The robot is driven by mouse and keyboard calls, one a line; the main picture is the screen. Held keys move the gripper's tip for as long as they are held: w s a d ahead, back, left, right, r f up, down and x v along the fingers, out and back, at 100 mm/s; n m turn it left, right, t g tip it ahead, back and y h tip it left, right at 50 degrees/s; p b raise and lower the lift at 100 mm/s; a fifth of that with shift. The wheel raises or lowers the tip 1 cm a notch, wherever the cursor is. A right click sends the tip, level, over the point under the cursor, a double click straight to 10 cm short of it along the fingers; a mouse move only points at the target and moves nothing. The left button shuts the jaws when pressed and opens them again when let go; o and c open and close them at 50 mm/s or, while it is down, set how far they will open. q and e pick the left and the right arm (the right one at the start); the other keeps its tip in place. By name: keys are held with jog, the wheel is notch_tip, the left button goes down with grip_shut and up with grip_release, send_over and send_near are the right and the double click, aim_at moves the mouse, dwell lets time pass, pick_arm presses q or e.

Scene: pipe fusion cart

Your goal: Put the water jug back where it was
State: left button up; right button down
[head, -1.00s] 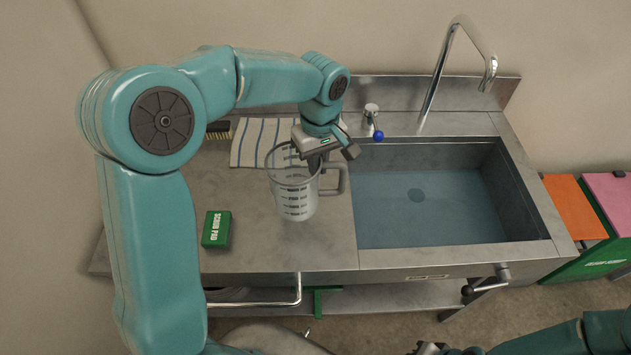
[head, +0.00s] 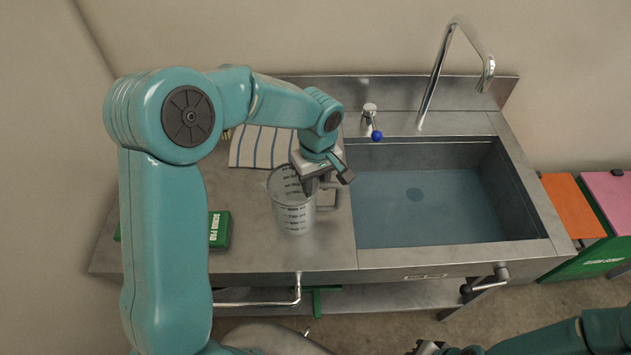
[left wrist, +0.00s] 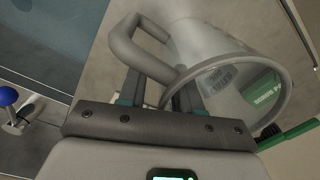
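The clear water jug (head: 292,212) with dark measuring marks is upright over the steel counter left of the sink. I cannot tell whether its base touches the counter. My left gripper (head: 322,184) is at the jug's handle side, near the rim, its fingers pointing down. Only a piece of my right gripper (head: 430,347) shows at the bottom edge.
The green scrub pad box (head: 219,230) lies left of the jug, partly behind my left arm. A striped towel (head: 262,146) lies at the back. The water-filled sink (head: 430,205), blue-knobbed tap (head: 371,120) and tall faucet (head: 437,70) are right. Bare counter (head: 300,255) lies in front.

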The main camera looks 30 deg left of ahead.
pick_arm(q)
jog(key=shift+r, duration=0.1)
jog(key=shift+r+p, duration=0.25)
jog(key=shift+p, duration=0.05)
jog(key=shift+w+r, duration=0.1)
jog(key=shift+r, duration=0.25)
notch_tip(320, 180, up, 11)
jog(key=b, duration=0.1)
jog(key=shift+w, duration=0.1)
jog(key=shift+d, duration=0.1)
